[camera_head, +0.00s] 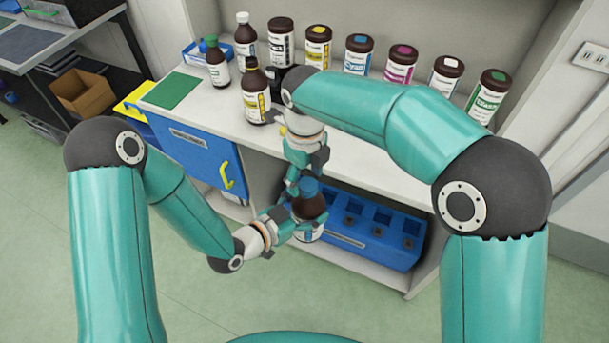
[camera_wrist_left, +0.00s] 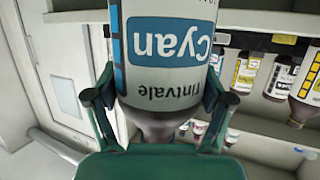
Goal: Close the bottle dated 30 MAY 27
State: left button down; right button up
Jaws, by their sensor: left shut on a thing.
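A dark brown bottle (camera_head: 309,207) with a blue top is held upright or nearly so in front of the shelf below the counter. My left gripper (camera_head: 299,223) is shut around its body. In the left wrist view its label (camera_wrist_left: 165,45) reads Cyan and Tintvale, upside down, between my left fingers. No date is readable there. A blue cap (camera_head: 310,187) shows at the bottle's top. My right gripper (camera_head: 306,176) is right above it with fingers beside the cap; their grip on it is unclear.
A row of dark jars, such as a magenta-labelled jar (camera_head: 401,66), stands behind. A blue rack (camera_head: 345,242) with square slots is on the lower shelf.

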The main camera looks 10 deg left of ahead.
jog(key=shift+s+r, duration=0.1)
jog(key=shift+r, duration=2.15)
jog(key=shift+c, duration=0.2)
